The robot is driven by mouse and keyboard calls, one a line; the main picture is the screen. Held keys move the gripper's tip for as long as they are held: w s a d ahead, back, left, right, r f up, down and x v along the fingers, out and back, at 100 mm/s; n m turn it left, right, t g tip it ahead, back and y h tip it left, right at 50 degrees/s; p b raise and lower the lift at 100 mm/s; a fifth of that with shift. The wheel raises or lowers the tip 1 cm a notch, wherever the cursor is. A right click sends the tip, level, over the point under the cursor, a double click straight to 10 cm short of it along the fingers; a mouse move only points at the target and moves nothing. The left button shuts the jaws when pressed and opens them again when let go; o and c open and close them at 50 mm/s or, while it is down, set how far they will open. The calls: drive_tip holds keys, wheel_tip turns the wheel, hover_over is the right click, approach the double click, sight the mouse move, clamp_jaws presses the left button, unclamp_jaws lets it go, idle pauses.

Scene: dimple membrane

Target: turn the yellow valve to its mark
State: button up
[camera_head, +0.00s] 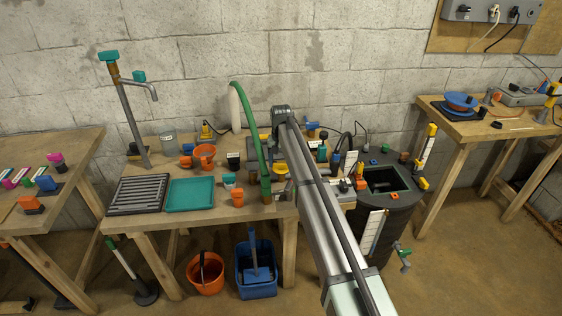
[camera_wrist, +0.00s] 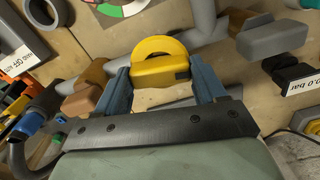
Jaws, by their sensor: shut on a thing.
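The yellow valve (camera_wrist: 160,68) is in the upper middle of the wrist view. It has a rounded yellow disc behind a blocky yellow front part with a small dark patch. My gripper (camera_wrist: 160,75) has one blue-grey finger on each side of the block and is shut on it. A round dial (camera_wrist: 122,8) with green, red and white parts is cut off by the top edge, behind the valve. I cannot tell which mark belongs to the valve. In the head view my arm covers much of the bench's middle, and the grip cannot be made out there.
Grey pipes (camera_wrist: 205,25) run behind the valve. A grey block (camera_wrist: 272,40) and a "0.0 bar" label (camera_wrist: 302,84) are at right. In the head view a green hose (camera_head: 246,120) arches close to my arm, and a dark barrel (camera_head: 388,215) stands right of the bench.

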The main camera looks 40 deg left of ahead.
sight(281, 162)
drive_tip(key=shift+n, duration=1.1)
drive_tip(key=o, duration=1)
drive_tip(key=shift+o, duration=0.2)
wheel_tip(281, 162, up, 14)
drive_tip(key=shift+d+f, duration=0.1)
drive_tip(key=shift+f, duration=0.05)
